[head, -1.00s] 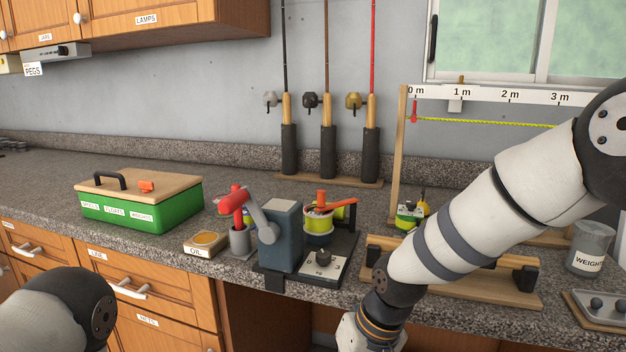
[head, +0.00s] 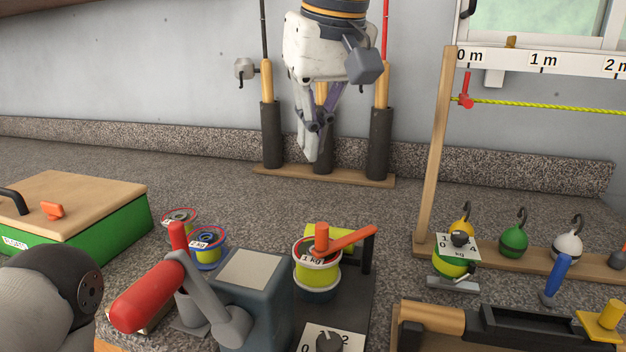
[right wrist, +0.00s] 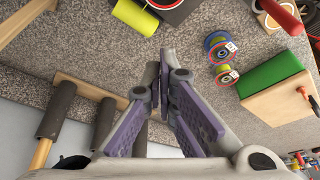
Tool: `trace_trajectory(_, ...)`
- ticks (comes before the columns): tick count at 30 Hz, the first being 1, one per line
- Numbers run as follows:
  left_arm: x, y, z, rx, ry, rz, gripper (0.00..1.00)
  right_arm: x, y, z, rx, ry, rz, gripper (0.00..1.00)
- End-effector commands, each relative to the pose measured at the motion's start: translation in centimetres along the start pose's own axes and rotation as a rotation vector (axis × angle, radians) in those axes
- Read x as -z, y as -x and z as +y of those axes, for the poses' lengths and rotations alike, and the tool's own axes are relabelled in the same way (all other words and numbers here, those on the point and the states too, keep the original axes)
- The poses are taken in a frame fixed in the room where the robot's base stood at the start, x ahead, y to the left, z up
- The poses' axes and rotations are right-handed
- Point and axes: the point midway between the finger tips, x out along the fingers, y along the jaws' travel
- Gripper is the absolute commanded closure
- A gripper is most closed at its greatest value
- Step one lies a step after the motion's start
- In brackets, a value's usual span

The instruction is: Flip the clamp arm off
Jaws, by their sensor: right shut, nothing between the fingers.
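The orange clamp arm (head: 345,241) lies across the top of the yellow-green line spool (head: 317,275), marked 1 kg, on a dark stand beside the blue-grey block (head: 252,290). Its free end points right and slightly up. My right gripper (head: 313,145) is shut and empty, pointing down. In the head view it shows above and behind the spool, in front of the rod rack. In the right wrist view the shut fingers (right wrist: 165,75) show over the counter, with nothing between them. My left gripper is out of view; only part of my left arm shows at lower left.
A red-handled crank (head: 150,296) stands left of the block. Two small spools (head: 208,246) sit behind it, near the green box (head: 118,231). A rod rack (head: 270,168) stands at the wall. Weights and a measuring frame (head: 436,150) are at right.

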Motion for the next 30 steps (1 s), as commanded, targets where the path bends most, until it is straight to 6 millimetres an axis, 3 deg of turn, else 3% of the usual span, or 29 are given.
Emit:
trace_trajectory(12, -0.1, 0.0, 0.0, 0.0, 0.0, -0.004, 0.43, 0.0, -0.2, 0.0, -0.001, 0.0, 0.0, 1.0)
trace_trajectory(17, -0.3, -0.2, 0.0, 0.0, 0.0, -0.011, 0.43, -0.1, -2.8, 0.0, 0.001, 0.002, -0.005, 1.0)
trace_trajectory(27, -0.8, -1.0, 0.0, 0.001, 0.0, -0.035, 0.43, -0.1, -10.3, 0.0, 0.002, 0.0, -0.005, 1.0)
trace_trajectory(30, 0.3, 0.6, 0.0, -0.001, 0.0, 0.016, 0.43, -1.6, -8.4, -0.1, -0.004, 0.003, 0.013, 1.0)
